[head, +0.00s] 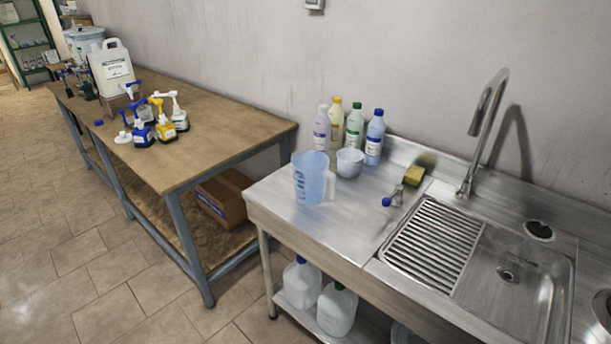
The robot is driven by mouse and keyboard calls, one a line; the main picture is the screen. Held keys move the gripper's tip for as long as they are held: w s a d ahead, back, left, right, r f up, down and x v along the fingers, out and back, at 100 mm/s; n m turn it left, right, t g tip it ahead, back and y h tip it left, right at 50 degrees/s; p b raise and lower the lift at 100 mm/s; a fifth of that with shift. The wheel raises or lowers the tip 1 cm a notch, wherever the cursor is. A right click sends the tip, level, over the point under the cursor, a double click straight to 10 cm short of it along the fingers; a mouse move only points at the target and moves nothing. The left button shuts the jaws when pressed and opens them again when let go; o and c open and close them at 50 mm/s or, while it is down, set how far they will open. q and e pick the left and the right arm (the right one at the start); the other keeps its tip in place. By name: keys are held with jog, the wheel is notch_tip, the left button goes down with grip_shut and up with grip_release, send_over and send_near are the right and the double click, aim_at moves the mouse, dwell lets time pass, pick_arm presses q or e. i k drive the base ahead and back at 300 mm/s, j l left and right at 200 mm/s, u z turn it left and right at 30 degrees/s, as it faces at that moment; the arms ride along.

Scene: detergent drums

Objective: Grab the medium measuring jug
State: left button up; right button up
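A translucent blue measuring jug (309,180) stands upright near the left front edge of the steel sink counter (345,219), with its handle to the right. A smaller whitish bowl-like vessel (350,163) stands behind it to the right. I cannot tell from size markings which one is the medium jug. Neither of my grippers is in view.
Several capped bottles (354,130) stand along the wall behind the jug. A yellow sponge (414,175) and a blue-ended item (392,198) lie to the right, before the sink basin (515,290). A wooden table (215,125) with pump heads and a white canister (112,70) stands left.

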aim_at(311, 168)
jog(key=i+j, duration=0.2)
jog(key=i+j+z, duration=0.15)
jog(key=j, duration=0.3)
jog(key=i+j, duration=0.15)
jog(key=j, duration=0.2)
jog(key=i+j+z, duration=0.15)
jog(key=j, duration=0.2)
jog(key=i+j, duration=0.2)
jog(key=j, duration=0.15)
jog(key=i+j+z, duration=0.15)
jog(key=j, duration=0.2)
